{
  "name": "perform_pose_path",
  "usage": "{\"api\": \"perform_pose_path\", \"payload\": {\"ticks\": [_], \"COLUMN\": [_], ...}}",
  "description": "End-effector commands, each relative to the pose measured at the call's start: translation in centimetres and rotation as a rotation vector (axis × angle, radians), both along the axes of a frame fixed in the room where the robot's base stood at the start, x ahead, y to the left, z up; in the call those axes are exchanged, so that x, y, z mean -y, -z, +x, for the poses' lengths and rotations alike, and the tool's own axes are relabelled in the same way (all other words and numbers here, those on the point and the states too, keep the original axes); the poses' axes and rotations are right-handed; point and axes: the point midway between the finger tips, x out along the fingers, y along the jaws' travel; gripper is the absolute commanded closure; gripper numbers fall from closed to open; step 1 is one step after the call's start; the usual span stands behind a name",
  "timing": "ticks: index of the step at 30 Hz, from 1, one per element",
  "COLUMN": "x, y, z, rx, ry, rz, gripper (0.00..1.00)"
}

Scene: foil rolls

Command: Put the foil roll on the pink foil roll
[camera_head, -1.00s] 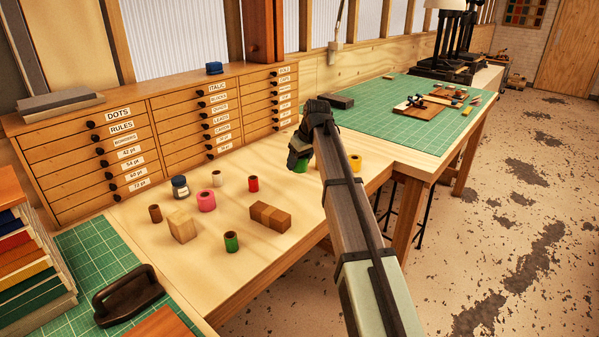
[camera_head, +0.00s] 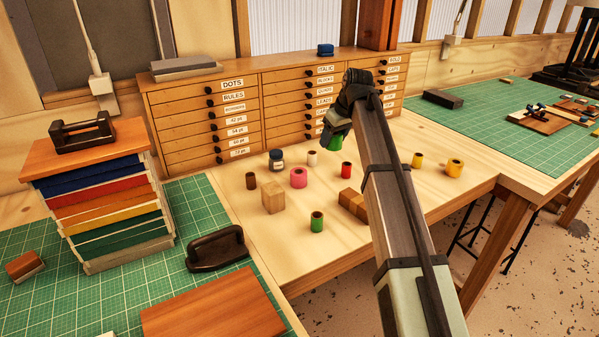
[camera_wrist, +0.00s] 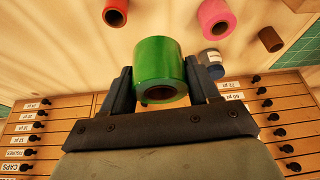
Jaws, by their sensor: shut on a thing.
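My gripper (camera_head: 336,132) is shut on a green foil roll (camera_wrist: 160,68), one finger on each side in the wrist view. It holds this roll in the air, in front of the drawer cabinet in the head view (camera_head: 334,144). The pink foil roll (camera_head: 299,178) stands upright on the wooden table, lower and to the left of my gripper. It also shows at the top of the wrist view (camera_wrist: 216,18), apart from the held roll.
Near the pink roll are a dark jar (camera_head: 276,158), white roll (camera_head: 313,158), red roll (camera_head: 346,170), brown roll (camera_head: 251,181), wooden block (camera_head: 273,197) and another green roll (camera_head: 317,222). Yellow rolls (camera_head: 454,168) stand right. A longer block (camera_head: 351,201) is partly behind my arm.

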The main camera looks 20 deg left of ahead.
Motion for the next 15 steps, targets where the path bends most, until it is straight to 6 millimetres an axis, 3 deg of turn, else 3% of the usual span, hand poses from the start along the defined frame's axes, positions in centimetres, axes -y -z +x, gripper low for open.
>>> {"api": "perform_pose_path", "payload": {"ticks": [1,6,15], "x": [-2.0,-6.7,-11.5], "y": [-0.4,-1.3,-2.8], "z": [-0.8,-2.9,-5.7], "rx": [0.001,0.001,0.003], "ry": [-0.025,-0.084,-0.077], "rz": [0.000,0.001,0.000], "gripper": [0.73,0.73,0.73]}}
